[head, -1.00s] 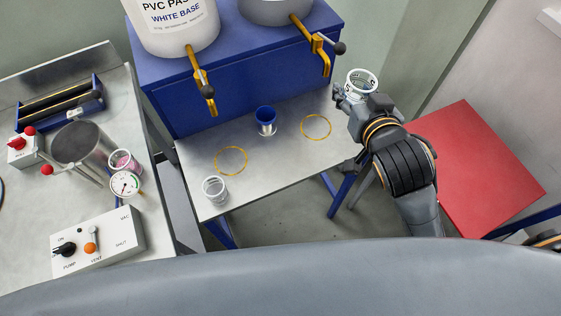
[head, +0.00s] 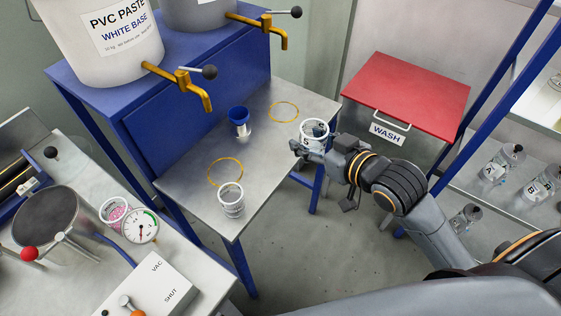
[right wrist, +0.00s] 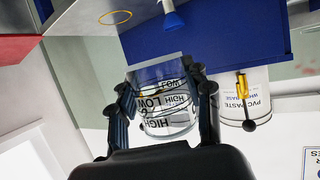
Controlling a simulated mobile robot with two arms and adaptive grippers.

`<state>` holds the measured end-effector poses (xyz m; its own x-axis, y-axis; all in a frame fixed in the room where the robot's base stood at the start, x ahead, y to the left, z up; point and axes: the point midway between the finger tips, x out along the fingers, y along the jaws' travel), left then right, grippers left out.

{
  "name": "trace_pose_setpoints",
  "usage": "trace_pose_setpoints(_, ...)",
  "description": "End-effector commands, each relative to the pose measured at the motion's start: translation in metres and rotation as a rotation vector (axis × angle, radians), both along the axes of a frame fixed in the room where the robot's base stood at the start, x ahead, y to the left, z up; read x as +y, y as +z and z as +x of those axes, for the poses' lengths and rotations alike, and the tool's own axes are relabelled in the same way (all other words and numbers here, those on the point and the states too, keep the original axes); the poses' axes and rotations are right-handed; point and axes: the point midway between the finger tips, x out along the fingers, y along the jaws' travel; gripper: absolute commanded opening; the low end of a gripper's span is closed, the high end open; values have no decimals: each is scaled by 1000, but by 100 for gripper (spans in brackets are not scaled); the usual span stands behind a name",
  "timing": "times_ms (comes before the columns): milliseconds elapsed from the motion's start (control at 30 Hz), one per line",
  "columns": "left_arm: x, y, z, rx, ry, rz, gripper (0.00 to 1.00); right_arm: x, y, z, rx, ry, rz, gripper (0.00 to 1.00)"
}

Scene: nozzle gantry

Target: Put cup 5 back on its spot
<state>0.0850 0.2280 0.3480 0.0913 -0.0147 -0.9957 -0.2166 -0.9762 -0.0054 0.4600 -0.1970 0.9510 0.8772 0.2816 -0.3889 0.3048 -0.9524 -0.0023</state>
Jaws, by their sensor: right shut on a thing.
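A clear cup (head: 314,129) with a white rim and a mark like a 5 is held in my right gripper (head: 309,147). In the head view it appears by the steel table's right edge. The right wrist view shows the same cup (right wrist: 166,115) between the fingers, with black HIGH and LOW lettering; the gripper is shut on it. Two yellow rings mark the steel table (head: 185,185): a far ring (head: 270,112) and a near ring (head: 209,172), both empty. My left gripper is out of view.
Another clear cup (head: 231,203) stands at the table's near edge. Yellow taps (head: 190,88) jut from the paste buckets (head: 100,45). A red-lidded WASH bin (head: 405,95) and shelved bottles (head: 495,165) stand to the right.

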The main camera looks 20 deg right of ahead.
Motion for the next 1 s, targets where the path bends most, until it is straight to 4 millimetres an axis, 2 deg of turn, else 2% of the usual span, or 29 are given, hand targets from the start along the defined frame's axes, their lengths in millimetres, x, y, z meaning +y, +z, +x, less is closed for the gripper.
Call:
trace_pose_setpoints(33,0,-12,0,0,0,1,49,-2,-11,0,-3,14,-5,19)
trace_pose_setpoints(133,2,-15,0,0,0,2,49,-2,-14,2,-8,34,-2,19)
trace_pose_setpoints(233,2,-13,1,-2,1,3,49,0,-18,15,-10,37,-1,19)
trace_pose_setpoints(567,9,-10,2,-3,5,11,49,17,-53,94,-7,38,1,19)
trace_pose_setpoints(600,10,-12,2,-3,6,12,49,18,-65,99,-4,37,2,19)
trace_pose_setpoints(700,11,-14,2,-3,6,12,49,21,-83,114,-5,38,0,19)
trace_pose_setpoints(800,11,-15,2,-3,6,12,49,23,-96,124,-7,37,-1,19)
trace_pose_setpoints(1000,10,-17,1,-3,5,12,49,25,-110,135,-6,38,-3,19)
